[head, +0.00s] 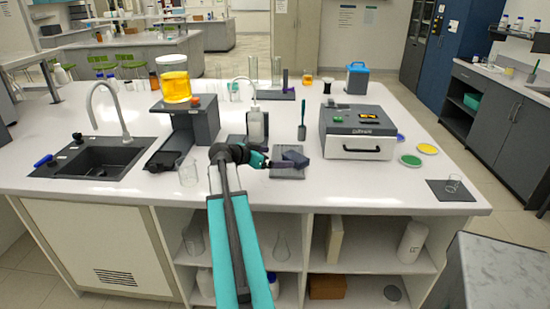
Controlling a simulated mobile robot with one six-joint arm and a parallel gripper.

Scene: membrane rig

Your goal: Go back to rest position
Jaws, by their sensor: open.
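My arm reaches from the bottom centre of the head view over the front of the white bench (330,195). Its wrist bends to the right at the bench's middle. My gripper (274,163) is at the end of it, small in the picture, with open jaws and nothing visibly held. It points at a dark purple-grey block (293,160) on a grey pad (290,173). I cannot tell whether the fingertips touch this block or are apart from it.
A sink with a tap (98,158) and a stand with an orange-filled vessel (175,86) are left. A glass beaker (188,174) stands near my forearm. A white bottle (257,125) is behind the wrist. A grey instrument box (357,132) is right. The front right bench is mostly clear.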

